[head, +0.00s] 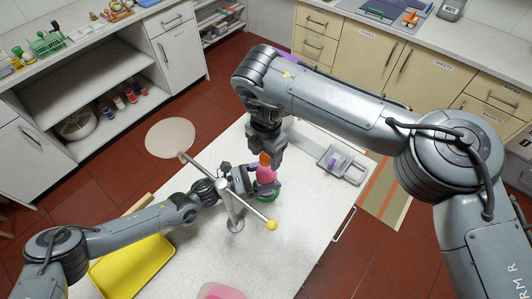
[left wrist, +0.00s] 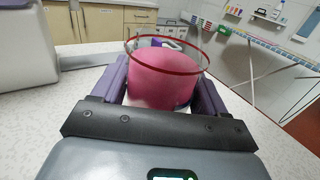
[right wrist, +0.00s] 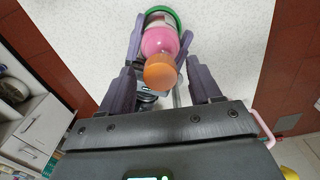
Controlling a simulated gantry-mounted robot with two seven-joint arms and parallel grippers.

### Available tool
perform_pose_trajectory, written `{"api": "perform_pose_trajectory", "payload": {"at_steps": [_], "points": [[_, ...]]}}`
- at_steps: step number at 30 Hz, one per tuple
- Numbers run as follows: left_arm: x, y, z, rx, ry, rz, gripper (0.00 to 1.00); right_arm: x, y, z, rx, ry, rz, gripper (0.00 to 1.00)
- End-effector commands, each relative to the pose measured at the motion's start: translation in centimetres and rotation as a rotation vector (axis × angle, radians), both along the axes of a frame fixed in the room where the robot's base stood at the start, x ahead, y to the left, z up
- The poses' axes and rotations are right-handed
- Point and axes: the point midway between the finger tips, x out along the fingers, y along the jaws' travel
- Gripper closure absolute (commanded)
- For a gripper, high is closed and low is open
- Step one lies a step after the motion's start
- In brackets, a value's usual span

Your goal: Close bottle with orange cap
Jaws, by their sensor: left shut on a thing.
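The pink bottle (head: 266,175) stands upright at the table's centre, over a green ring (head: 268,197). My left gripper (head: 256,188) is shut on its body; in the left wrist view the bottle (left wrist: 165,78) fills the space between the purple fingers. The orange cap (head: 265,158) sits at the bottle's top; whether it is screwed tight cannot be told. My right gripper (head: 265,150) points down from above. In the right wrist view its fingers (right wrist: 162,88) are apart, one on each side of the orange cap (right wrist: 160,72), with visible gaps.
A metal post with a crossbar and yellow knob (head: 271,225) stands close in front of the bottle. A yellow tray (head: 130,268) lies at the front left, a pink dish (head: 222,291) at the front edge. A grey scale-like device (head: 343,163) is at right.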

Motion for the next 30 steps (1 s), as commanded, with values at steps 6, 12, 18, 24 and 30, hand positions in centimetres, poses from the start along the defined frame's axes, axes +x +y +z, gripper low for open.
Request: {"api": "perform_pose_trajectory", "payload": {"at_steps": [6,12,18,24,30], "points": [[0.0,0.0,0.0,0.0,0.0,0.0,1.0,0.0,0.0,0.0,0.0,0.0,0.001,0.37],[0.0,0.0,0.0,0.0,0.0,0.0,1.0,0.1,0.0,1.2,-0.001,-0.002,0.002,0.37],[0.0,0.0,0.0,0.0,0.0,0.0,1.0,0.0,0.0,3.5,-0.001,-0.003,0.003,0.37],[0.0,0.0,0.0,0.0,0.0,0.0,1.0,0.0,0.0,4.5,-0.001,-0.001,0.002,0.37],[0.0,0.0,0.0,0.0,0.0,0.0,1.0,0.0,0.0,4.5,-0.001,0.001,0.002,0.37]]}}
